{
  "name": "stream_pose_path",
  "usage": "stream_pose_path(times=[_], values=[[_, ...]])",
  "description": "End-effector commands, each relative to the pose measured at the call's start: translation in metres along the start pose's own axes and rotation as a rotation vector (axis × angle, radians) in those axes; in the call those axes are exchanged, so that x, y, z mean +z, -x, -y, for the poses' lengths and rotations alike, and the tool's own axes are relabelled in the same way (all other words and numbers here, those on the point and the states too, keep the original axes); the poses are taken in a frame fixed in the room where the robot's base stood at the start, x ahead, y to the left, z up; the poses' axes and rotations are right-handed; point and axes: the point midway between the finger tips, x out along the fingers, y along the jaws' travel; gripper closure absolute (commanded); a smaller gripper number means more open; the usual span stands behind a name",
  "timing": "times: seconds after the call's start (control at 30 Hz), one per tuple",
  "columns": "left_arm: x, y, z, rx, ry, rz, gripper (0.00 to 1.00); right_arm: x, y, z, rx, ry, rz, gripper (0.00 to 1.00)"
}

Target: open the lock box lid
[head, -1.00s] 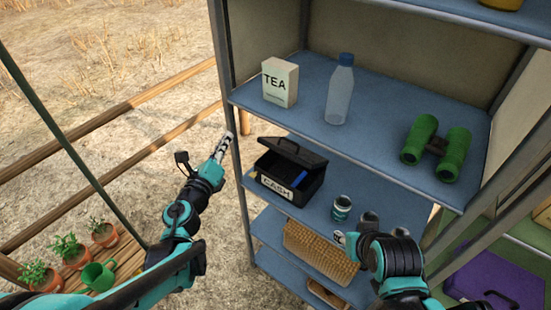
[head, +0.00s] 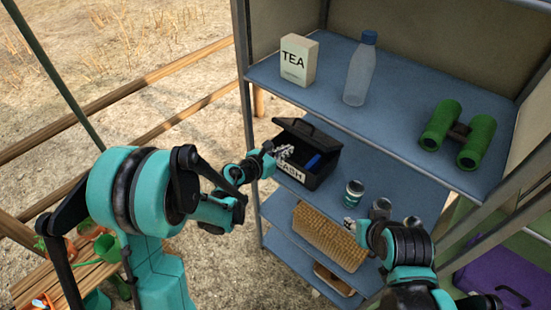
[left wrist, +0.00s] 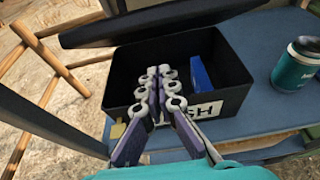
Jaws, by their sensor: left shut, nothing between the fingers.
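The lock box (head: 318,180) is a black box with a CASH label on the middle shelf. Its lid (head: 308,133) stands partly raised, tilted over the back, and its dark underside shows at the top of the left wrist view (left wrist: 150,24). A blue item (head: 313,161) lies inside. My left gripper (head: 285,152) is shut and empty, its fingertips over the open box below the raised lid; in the left wrist view (left wrist: 160,72) they cross the front wall. I cannot tell whether they touch the box. My right gripper (head: 350,224) is low on the right, its fingers mostly hidden.
A teal jar (head: 354,192) stands right of the box. The shelf above holds a tea box (head: 298,60), a bottle (head: 360,70) and green binoculars (head: 459,134). A shelf post (head: 243,100) rises left of the box.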

Motion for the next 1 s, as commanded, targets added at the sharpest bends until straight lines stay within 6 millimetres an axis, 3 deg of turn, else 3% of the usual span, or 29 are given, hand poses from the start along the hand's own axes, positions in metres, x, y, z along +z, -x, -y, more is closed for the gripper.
stream_pose_path(times=[0.1, 0.23, 0.7, 1.0], values=[[0.021, -0.001, 0.0, 0.001, 0.0, 0.0, 1.0, -0.002, 0.002, 0.0, 0.0, 0.0, 0.0, 0.6], [0.032, -0.004, 0.0, 0.001, 0.0, 0.0, 1.0, -0.002, 0.002, 0.0, 0.0, 0.0, 0.0, 0.6], [0.04, -0.005, 0.0, 0.002, 0.001, 0.001, 1.0, -0.003, 0.004, 0.0, 0.0, 0.0, 0.0, 0.6], [0.092, -0.02, 0.0, 0.001, 0.0, 0.001, 1.0, -0.017, 0.023, 0.0, 0.0, 0.0, 0.0, 0.6]])
